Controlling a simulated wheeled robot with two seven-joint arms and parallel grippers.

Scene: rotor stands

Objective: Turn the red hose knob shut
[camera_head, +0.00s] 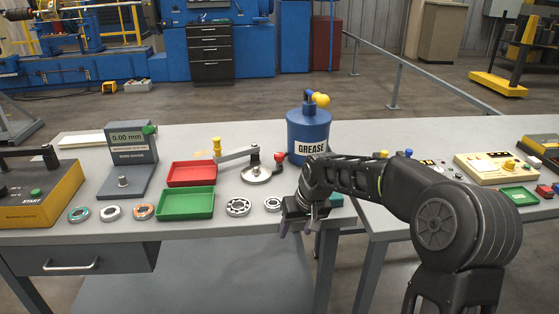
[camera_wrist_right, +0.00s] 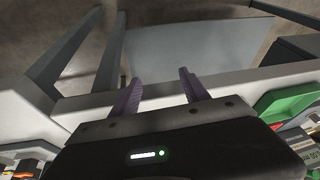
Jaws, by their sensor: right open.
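A small red knob (camera_head: 280,156) stands at the front left of the blue grease canister (camera_head: 310,133), beside a round metal plate with a lever arm (camera_head: 256,172). I cannot tell how far the knob is turned, and no hose shows clearly. My right gripper (camera_head: 297,230) is at the table's front edge, below and in front of the knob and apart from it. In the right wrist view its two purple fingers (camera_wrist_right: 158,88) are spread and empty, pointing past the table edge. The knob does not show in that view. My left gripper is not in view.
A red tray (camera_head: 191,173), a green tray (camera_head: 187,203) and several bearing rings lie left of my right gripper. A gauge stand (camera_head: 131,165) stands further left. A second table with a beige control panel (camera_head: 490,168) is at the right. Bare tabletop lies behind the trays.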

